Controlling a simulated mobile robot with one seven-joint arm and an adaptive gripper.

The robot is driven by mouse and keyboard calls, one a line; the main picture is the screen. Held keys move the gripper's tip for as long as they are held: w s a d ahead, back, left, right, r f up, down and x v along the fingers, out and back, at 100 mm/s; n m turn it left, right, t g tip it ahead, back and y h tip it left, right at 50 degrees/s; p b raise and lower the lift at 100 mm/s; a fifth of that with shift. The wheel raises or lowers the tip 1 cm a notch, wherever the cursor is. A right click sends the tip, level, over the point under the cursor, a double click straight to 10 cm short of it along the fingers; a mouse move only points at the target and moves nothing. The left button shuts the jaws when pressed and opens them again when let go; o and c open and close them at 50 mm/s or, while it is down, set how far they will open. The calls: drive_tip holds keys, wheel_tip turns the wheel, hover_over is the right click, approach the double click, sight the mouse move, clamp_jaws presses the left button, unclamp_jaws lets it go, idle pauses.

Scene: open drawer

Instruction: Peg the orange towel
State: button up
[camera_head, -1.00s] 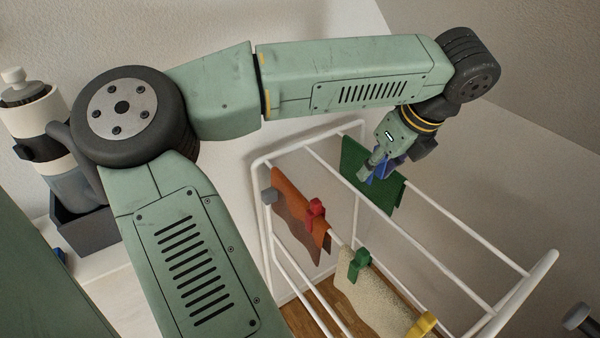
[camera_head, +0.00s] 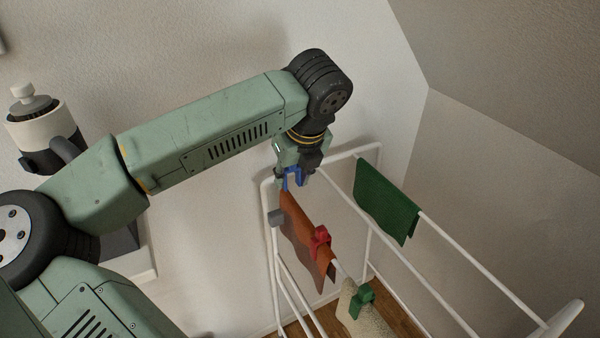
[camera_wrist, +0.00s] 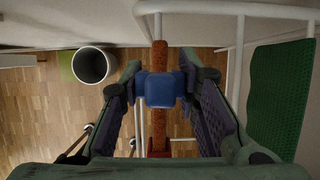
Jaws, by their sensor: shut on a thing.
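The orange towel (camera_head: 302,235) hangs over a rail of the white drying rack, with a red peg (camera_head: 320,243) on its nearer part. My gripper (camera_head: 294,178) is shut on a blue peg (camera_head: 297,180) at the far end of this towel. In the wrist view the blue peg (camera_wrist: 160,90) sits between my gripper's fingers (camera_wrist: 162,85), directly in line with the towel's top edge (camera_wrist: 159,55). I cannot tell whether the peg touches or straddles the towel. The red peg is partly visible at the bottom of the wrist view (camera_wrist: 159,150).
The white rack (camera_head: 405,262) also holds a green towel (camera_head: 385,203) to the right and a cream towel (camera_head: 362,315) with a green peg (camera_head: 362,294) nearer. A wall stands behind.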

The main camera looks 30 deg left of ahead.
sight(293, 200)
drive_tip(key=shift+f+b, duration=0.25)
drive_tip(key=shift+b, duration=0.6)
wheel_tip(293, 200, down, 7)
drive_tip(key=b, duration=0.9)
drive_tip(key=o, duration=0.9)
drive_tip(key=shift+r, duration=0.1)
